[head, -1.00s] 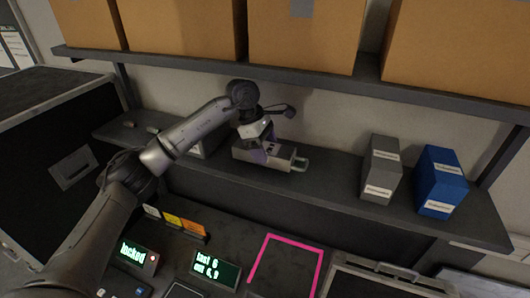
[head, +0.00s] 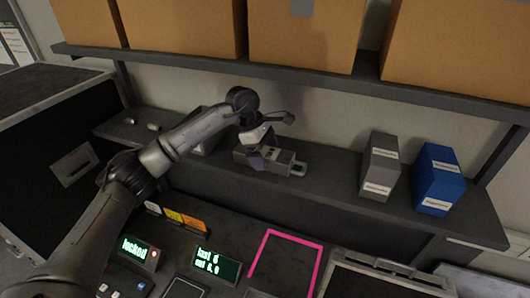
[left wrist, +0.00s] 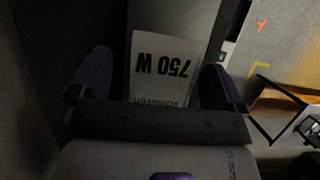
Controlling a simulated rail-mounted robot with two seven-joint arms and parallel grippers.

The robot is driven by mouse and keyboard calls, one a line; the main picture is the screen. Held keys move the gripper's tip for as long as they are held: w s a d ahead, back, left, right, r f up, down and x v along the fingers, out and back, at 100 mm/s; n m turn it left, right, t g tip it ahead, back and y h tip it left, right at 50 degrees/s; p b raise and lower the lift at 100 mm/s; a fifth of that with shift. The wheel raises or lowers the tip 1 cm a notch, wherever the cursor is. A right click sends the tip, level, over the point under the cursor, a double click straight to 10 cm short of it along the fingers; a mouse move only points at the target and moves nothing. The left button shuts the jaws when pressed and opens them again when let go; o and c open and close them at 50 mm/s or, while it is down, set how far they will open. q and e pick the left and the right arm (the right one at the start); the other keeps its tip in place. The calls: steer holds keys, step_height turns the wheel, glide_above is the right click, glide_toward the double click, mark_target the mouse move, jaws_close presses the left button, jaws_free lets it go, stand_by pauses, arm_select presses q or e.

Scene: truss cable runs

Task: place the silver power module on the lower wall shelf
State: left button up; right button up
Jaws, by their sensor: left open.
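The silver power module (head: 279,157) lies lengthwise on the lower wall shelf (head: 320,195), with a pale green-grey handle at its right end. In the left wrist view its grey body carries a white "750 W" label (left wrist: 160,68). My left gripper (head: 258,152) is at the module's left part, and one purplish finger shows along its front side. In the left wrist view the open fingers of the left gripper (left wrist: 155,85) stand on either side of the module, with dark gaps beside it. My right gripper is not in view.
A grey box (head: 380,165) and a blue box (head: 440,180) stand to the right on the same shelf. The upper shelf (head: 300,78) with cardboard boxes hangs above the arm. Below are a pink outline (head: 290,240) and small green displays (head: 217,267) on the bench.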

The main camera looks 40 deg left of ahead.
mark_target(265, 151)
arm_select(q)
steer(key=shift+r, duration=0.2)
steer(key=b+v, duration=0.1)
steer(key=v, duration=0.4)
steer(key=shift+b, duration=0.35)
steer(key=s+a, duration=0.1)
steer(key=a, duration=0.2)
steer(key=s+a+b, duration=0.1)
steer(key=a, duration=0.2)
steer(key=s+a+b, duration=0.1)
steer(key=s+a, duration=0.1)
steer(key=a, duration=0.2)
steer(key=shift+f, duration=0.1)
steer(key=shift+s+a+b, duration=0.2)
steer(key=shift+a+b, duration=0.15)
steer(key=shift+a, duration=0.15)
